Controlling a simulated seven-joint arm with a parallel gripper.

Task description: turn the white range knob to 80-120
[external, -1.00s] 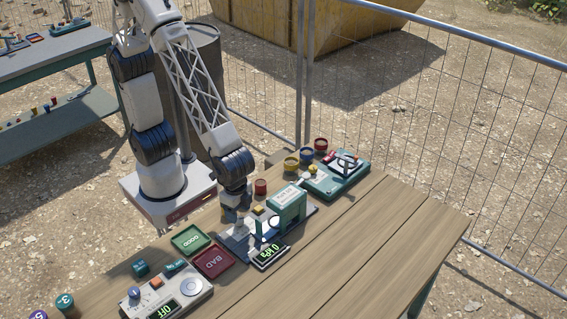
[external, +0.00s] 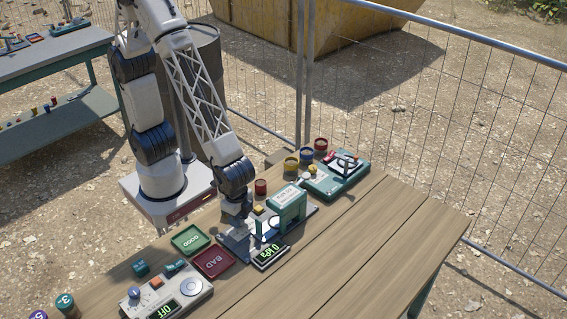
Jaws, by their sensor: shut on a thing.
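The teal test press (external: 290,205) stands on a dark base plate near the middle of the wooden bench, with a green-lit display (external: 270,255) in front that seems to read in kPa. My gripper (external: 240,226) points down at the left end of this press and is shut low over its base plate. The white range knob is not clearly visible. It seems to be between my fingers, hidden by them and the wrist, so its pointer and scale cannot be read.
A green GOOD tray (external: 190,239) and a red BAD tray (external: 213,262) lie left of the press. A grey box (external: 168,295) with a dial and OFF display is at front left. Another teal device (external: 338,177) and several coloured cups stand behind right. The right bench is clear.

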